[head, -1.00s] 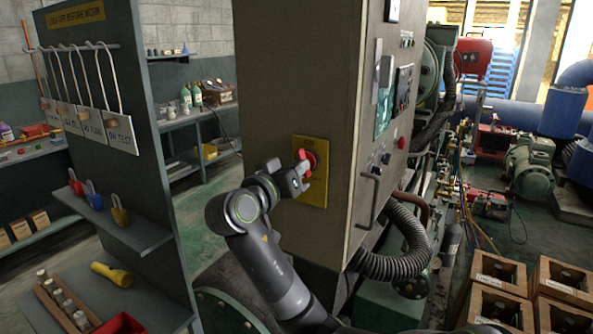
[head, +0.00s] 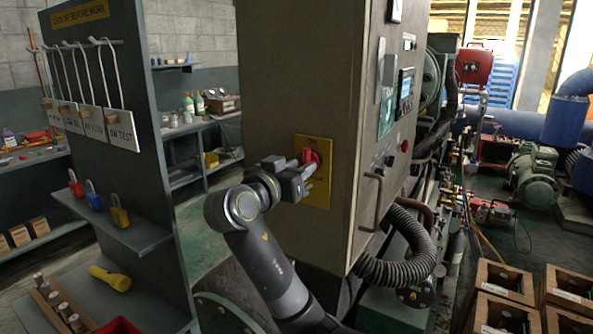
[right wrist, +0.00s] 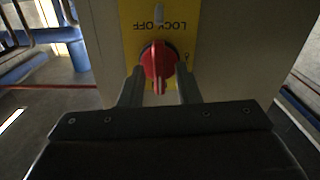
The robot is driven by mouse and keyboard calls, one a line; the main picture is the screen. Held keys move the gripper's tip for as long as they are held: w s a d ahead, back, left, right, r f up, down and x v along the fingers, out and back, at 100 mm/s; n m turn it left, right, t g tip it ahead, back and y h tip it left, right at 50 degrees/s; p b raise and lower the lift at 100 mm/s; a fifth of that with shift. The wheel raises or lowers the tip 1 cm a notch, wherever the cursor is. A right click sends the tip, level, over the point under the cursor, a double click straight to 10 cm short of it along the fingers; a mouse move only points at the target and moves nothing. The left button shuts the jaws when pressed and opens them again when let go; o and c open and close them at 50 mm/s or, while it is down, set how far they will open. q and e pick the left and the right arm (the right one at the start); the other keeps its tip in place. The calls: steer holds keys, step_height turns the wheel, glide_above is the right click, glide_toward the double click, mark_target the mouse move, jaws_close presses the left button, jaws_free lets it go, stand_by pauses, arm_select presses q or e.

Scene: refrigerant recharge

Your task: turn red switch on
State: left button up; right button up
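The red switch (head: 311,157) is a rotary knob on a yellow plate (head: 319,190) on the side of the grey cabinet. In the right wrist view the red switch (right wrist: 159,62) has its handle upright in the picture, below upside-down "LOCK OFF" lettering. My right gripper (head: 307,174) is just in front of the plate, slightly below the knob. In the wrist view its two fingers are apart, one on each side of the handle's lower end, with gaps between. My left gripper is in neither view.
The grey cabinet (head: 290,80) has a corrugated hose (head: 400,258) at its lower right. A lockout board (head: 110,165) with tags and padlocks stands to the left. Wooden crates (head: 502,281) sit at the lower right.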

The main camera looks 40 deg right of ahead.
steer(key=b+v, duration=0.2)
steer(key=v, duration=0.7)
stand_by(0.7)
